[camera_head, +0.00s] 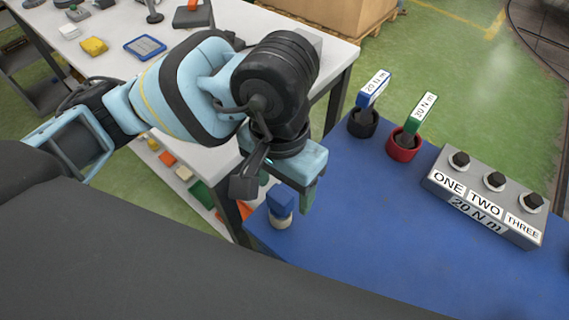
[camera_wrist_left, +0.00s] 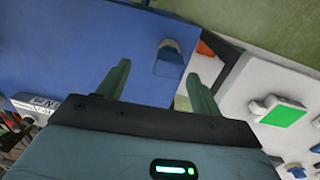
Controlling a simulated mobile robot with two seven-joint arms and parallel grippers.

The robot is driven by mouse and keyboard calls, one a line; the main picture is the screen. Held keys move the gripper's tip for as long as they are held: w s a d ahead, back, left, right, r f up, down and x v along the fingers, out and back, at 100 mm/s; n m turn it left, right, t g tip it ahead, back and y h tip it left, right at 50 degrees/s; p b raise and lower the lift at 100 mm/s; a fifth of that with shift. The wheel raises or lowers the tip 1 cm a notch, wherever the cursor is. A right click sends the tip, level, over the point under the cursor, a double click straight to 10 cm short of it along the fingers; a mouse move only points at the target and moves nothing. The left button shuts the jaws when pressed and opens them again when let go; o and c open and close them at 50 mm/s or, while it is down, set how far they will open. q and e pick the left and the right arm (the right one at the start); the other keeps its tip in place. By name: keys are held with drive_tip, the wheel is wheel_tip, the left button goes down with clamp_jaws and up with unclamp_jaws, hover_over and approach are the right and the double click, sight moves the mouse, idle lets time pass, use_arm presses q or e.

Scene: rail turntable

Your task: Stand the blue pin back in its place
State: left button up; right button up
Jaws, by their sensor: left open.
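The blue pin (camera_head: 281,202) is a short blue block with a beige round end, near the left corner of the blue tabletop. Its beige end points toward me in the camera_head view; whether it lies or stands I cannot tell. My left gripper (camera_head: 290,192) is open, its green fingers pointing down close to the pin and partly overlapping it. In the left wrist view the pin (camera_wrist_left: 168,62) shows beyond and between the open fingertips of my left gripper (camera_wrist_left: 159,70). I see no grip on it. My right gripper is not in view.
On the blue table (camera_head: 350,235), a blue 20 N m tag (camera_head: 373,88) stands in a black cup and a green 30 N m tag (camera_head: 421,110) in a red cup. A grey block (camera_head: 486,192) with three knobs stands at right. A white table (camera_head: 110,30) holds small items.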

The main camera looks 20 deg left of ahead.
sight(280, 194)
use_arm(q)
drive_tip(key=shift+w+a+r+t+y, duration=0.25)
drive_tip(key=shift+w+a+t+y, duration=0.05)
drive_tip(key=shift+w+a, duration=0.2)
drive_tip(key=shift+f, duration=3.9)
drive_tip(key=c, duration=1.2)
